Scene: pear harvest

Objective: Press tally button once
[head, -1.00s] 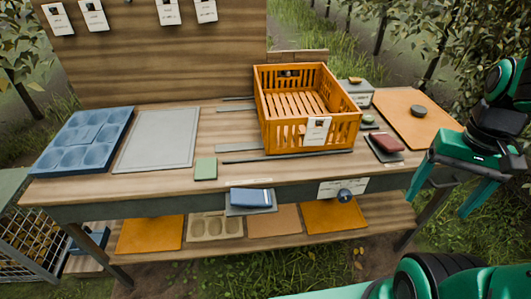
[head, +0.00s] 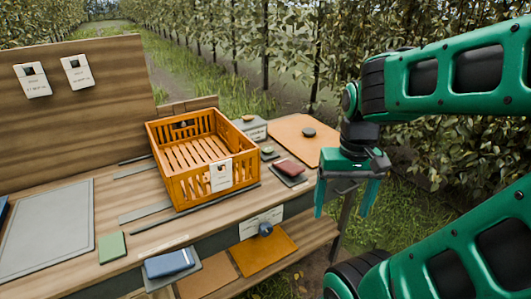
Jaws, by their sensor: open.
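My gripper (head: 344,200) hangs with fingers down at the right end of the bench, in front of the orange mat. It is open and empty, to the right of and nearer than the grey box, and apart from it.
The slatted orange crate (head: 166,138) stands empty on the bench. A dark disc (head: 308,132) lies on the orange mat (head: 290,124). A dark red item (head: 289,168) and a small green item (head: 267,151) lie between crate and gripper.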

